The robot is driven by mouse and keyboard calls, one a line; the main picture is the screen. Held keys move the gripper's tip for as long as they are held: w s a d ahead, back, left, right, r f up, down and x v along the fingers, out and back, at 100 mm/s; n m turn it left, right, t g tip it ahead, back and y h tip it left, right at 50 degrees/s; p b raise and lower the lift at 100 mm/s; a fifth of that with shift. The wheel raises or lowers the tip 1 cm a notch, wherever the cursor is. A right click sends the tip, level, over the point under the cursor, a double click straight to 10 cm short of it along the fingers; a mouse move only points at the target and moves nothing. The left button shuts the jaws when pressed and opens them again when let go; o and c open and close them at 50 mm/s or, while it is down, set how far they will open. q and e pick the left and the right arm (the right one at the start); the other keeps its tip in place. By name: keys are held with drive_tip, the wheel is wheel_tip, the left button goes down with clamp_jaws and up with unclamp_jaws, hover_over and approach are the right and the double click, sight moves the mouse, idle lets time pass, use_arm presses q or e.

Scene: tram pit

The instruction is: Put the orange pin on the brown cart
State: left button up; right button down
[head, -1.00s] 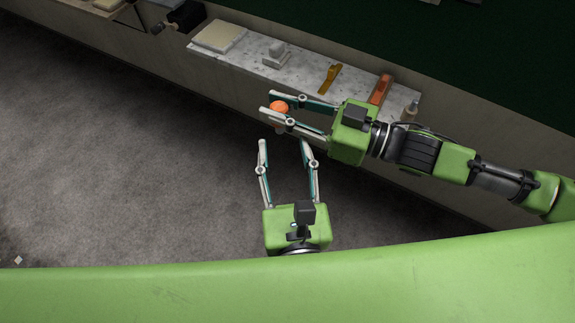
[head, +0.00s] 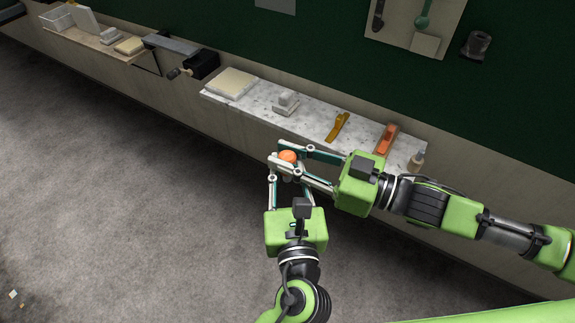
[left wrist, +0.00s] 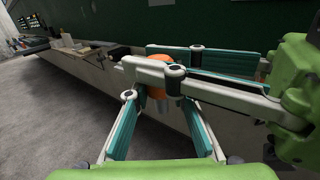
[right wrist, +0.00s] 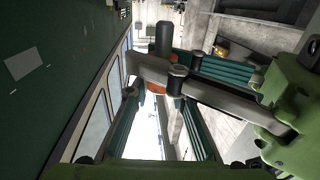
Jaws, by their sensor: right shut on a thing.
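The orange pin (head: 288,157) is held in my right gripper (head: 284,164), in front of the marble shelf. In the right wrist view the pin (right wrist: 155,86) shows orange with a dark, rounded end above it. My left gripper (head: 286,180) reaches up from below in the head view, its fingers on either side of the pin's area. The pin's orange top (left wrist: 158,84) shows between the crossed fingers of both grippers in the left wrist view. The right fingers partly hide the left fingertips, so I cannot tell whether they touch the pin. I cannot make out a brown cart.
The marble shelf (head: 262,110) holds a pale slab (head: 231,83), a grey block (head: 286,102), a yellow tool (head: 338,127), an orange tool (head: 386,140) and a small bottle (head: 416,160). Another shelf (head: 88,42) is at far left. The grey floor (head: 130,190) is open.

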use_arm(q)
clamp_jaws()
use_arm(e)
drive_tip(key=c, duration=1.7)
unclamp_jaws()
drive_tip(key=shift+d, duration=0.1)
